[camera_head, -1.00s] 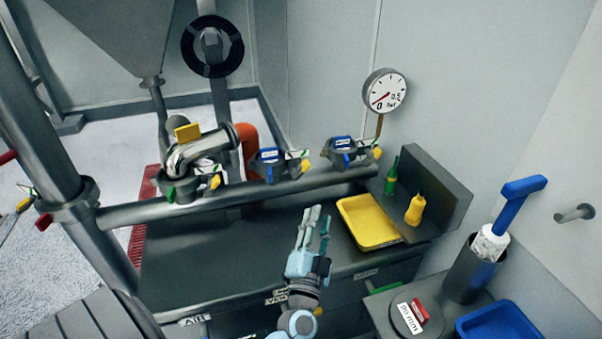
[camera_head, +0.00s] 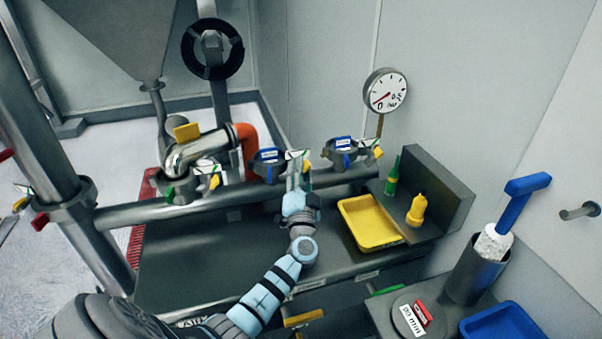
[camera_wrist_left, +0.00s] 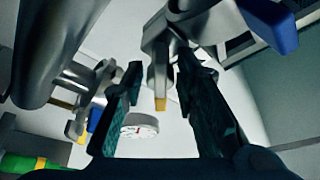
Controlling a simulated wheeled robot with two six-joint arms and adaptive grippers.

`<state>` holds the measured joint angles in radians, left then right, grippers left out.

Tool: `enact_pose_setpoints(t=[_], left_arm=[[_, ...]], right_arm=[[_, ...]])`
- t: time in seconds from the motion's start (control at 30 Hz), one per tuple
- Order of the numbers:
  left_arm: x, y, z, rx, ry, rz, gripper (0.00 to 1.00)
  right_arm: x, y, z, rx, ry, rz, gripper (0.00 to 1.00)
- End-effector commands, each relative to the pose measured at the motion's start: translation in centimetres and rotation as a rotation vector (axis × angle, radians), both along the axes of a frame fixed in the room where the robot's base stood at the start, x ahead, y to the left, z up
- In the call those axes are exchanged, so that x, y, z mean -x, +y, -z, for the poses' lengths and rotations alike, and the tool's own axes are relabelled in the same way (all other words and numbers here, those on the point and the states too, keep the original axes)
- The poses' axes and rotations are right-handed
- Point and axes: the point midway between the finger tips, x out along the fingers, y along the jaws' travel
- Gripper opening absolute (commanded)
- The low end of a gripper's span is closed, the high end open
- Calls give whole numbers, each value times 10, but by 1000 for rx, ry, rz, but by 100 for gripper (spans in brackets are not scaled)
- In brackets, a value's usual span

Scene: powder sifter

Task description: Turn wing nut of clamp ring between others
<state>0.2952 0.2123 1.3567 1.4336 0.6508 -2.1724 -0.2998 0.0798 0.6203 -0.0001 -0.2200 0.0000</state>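The middle clamp ring (camera_head: 268,168) sits on the horizontal pipe (camera_head: 140,213), with a blue part on top, a white tag and a yellow tip at its right. Another clamp ring (camera_head: 345,156) stands to its right, and one with green and yellow parts (camera_head: 184,188) to its left. My left gripper (camera_head: 298,177) is just below the middle ring's right side. In the left wrist view its two fingers (camera_wrist_left: 158,85) are spread, with a metal piece with a yellow tip (camera_wrist_left: 160,78) between them. Contact cannot be told. My right gripper is not in view.
Behind are a pressure gauge (camera_head: 385,95) and an orange pipe (camera_head: 248,146). Right of my arm are a yellow tray (camera_head: 352,205), a green bottle (camera_head: 393,176) and a yellow bottle (camera_head: 416,211). The dark bench top (camera_head: 200,250) has free room at left.

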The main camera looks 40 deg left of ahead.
Motion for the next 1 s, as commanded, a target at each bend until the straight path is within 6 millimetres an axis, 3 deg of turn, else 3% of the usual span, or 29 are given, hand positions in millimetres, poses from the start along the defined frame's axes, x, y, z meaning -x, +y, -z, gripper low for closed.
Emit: enact_pose_setpoints(t=[0.13, 0.33, 0.7, 1.0], left_arm=[[0, 0, 0, 0, 0, 0, 28], [0, 0, 0, -1, 0, 1, 0], [0, -1, 0, 14, -21, 1, 0], [0, -1, 1, 100, -145, 1, 0]], right_arm=[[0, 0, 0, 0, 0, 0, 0], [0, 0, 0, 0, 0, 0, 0], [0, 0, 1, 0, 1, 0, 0], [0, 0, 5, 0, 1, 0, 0]])
